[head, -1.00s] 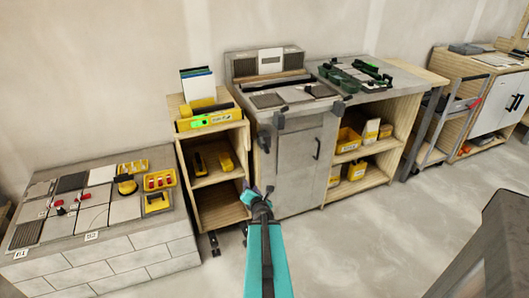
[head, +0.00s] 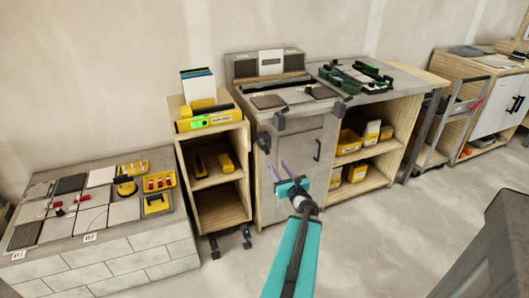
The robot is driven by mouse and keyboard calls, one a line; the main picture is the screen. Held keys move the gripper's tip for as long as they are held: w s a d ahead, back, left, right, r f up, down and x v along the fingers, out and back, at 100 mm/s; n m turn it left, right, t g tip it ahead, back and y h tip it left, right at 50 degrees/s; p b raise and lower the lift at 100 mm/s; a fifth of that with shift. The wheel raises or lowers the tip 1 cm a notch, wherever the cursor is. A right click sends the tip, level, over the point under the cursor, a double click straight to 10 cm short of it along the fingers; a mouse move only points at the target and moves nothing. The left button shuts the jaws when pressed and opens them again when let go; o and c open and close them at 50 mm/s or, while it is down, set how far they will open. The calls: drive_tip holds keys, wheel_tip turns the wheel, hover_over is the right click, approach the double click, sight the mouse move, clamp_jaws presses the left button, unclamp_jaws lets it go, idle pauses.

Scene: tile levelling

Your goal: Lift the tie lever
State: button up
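My gripper (head: 281,170) is at the end of my teal arm, in front of the grey cabinet door. No part is clear enough in this view for me to tell which is the tie lever.
A yellow tray of red pieces (head: 159,181) lies beside the tiles. A wooden trolley (head: 228,213) stands between the block and the grey-topped workbench (head: 305,112). A black knob (head: 264,142) juts from the bench's left front. The floor (head: 380,240) at front right is clear.

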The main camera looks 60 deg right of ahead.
sight(268, 152)
drive_tip(key=shift+w+d+f+b, duration=0.3)
drive_tip(key=shift+w+b, duration=0.1)
drive_tip(key=shift+b, duration=1.25)
drive_tip(key=b+x, duration=0.1)
drive_tip(key=b, duration=0.6)
drive_tip(key=shift+w+d+r, duration=0.15)
drive_tip(key=shift+w+d, duration=0.05)
drive_tip(key=shift+w, duration=0.15)
drive_tip(key=b+x, duration=0.3)
drive_tip(key=shift+b, duration=0.35)
drive_tip(key=shift+x, duration=4.05)
drive_tip(key=shift+s+r, duration=0.1)
drive_tip(key=shift+r, duration=0.05)
